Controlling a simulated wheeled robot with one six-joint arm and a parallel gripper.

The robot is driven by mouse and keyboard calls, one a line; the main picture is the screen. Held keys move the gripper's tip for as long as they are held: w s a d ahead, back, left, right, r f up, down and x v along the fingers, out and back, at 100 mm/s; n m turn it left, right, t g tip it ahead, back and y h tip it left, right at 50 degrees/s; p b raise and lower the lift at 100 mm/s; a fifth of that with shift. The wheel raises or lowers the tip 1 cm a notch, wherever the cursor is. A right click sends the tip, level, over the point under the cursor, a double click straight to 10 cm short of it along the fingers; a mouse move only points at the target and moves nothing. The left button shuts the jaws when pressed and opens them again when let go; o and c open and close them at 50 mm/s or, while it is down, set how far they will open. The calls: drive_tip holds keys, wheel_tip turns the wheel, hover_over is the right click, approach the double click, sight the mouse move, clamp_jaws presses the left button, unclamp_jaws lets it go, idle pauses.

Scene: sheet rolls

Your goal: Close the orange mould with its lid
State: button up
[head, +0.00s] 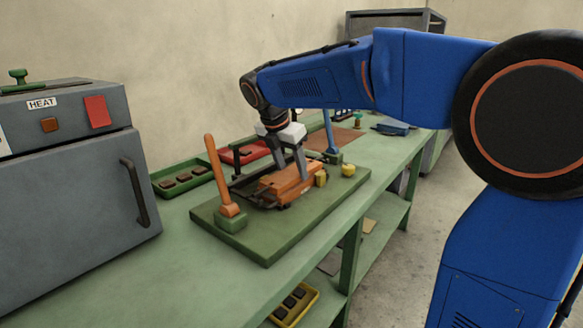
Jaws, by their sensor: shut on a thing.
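An orange block (288,187), which looks like the lid of the orange mould, is over the green board on the bench. My gripper (291,173) comes down from above, its two grey fingers shut on the top of this orange piece. Dark metal parts show around and under its left end. I cannot tell the mould body apart from the lid, nor whether the two touch, as the fingers and the small size hide the seam.
The green board (266,248) carries an orange lever (217,170), a blue lever (329,138) and yellow knobs (348,170). A green tray (183,177) and a red tray (243,153) lie behind. The grey heater (72,190) stands left. The front bench strip is clear.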

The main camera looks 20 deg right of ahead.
drive_tip(key=o, duration=1.8)
drive_tip(key=v, duration=1.7)
drive_tip(key=shift+r, duration=0.2)
drive_tip(key=shift+s, duration=0.1)
drive_tip(key=s+d+f+m+y, duration=0.2)
drive_tip(key=s+d+f+m, duration=0.8)
drive_tip(key=s+f+m, duration=0.3)
drive_tip(key=s+d+f+m+t+y, duration=0.1)
drive_tip(key=s+d+f+m+t, duration=0.1)
drive_tip(key=s+f+m, duration=1)
drive_tip(key=s+f, duration=0.4)
drive_tip(key=f, duration=0.1)
drive_tip(key=shift+d+y, duration=0.3)
drive_tip(key=shift+d, duration=0.1)
